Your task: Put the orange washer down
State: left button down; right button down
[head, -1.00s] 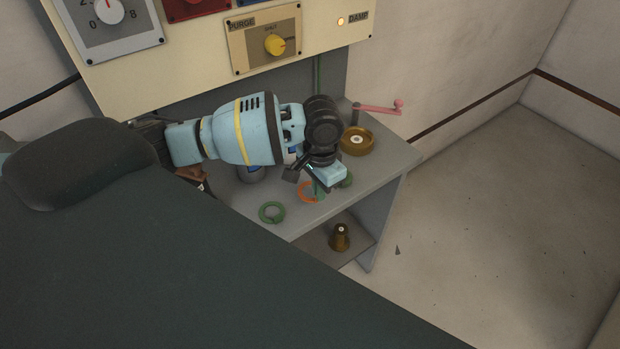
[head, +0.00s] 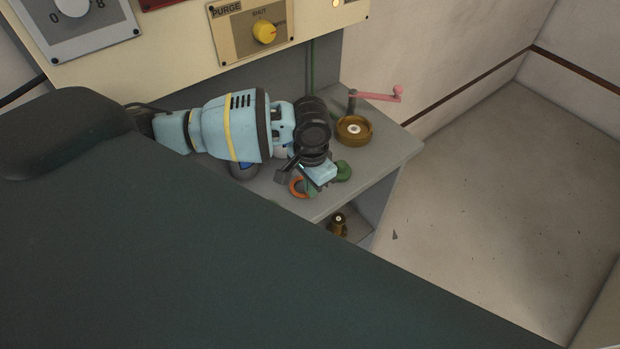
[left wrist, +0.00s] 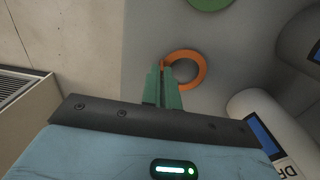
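The orange washer (head: 294,186) is a flat ring over the grey shelf top (head: 372,170), near its front edge. My left gripper (head: 309,188) is at the washer's right side in the head view, pointing down. In the left wrist view, its green fingers (left wrist: 162,68) are close together, with the left rim of the orange washer (left wrist: 203,70) between their tips. I cannot tell whether the washer touches the shelf top. My right gripper is not in view.
A green ring (head: 343,171) lies just right of my gripper. A brass dish (head: 354,139) and a pink-handled crank (head: 376,97) stand farther back. A brass piece (head: 338,224) sits on the lower shelf. The control panel (head: 190,55) rises behind.

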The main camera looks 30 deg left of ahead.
pick_arm(q)
jog(key=shift+w+a+f, duration=0.1)
jog(key=shift+w+f, duration=0.05)
jog(key=shift+s+d, duration=0.2)
jog(key=shift+s, duration=0.1)
jog(key=c, duration=1.7)
grip_release()
notch_tip(320, 180, up, 12)
jog(key=shift+r, duration=0.2)
jog(key=shift+f, duration=0.1)
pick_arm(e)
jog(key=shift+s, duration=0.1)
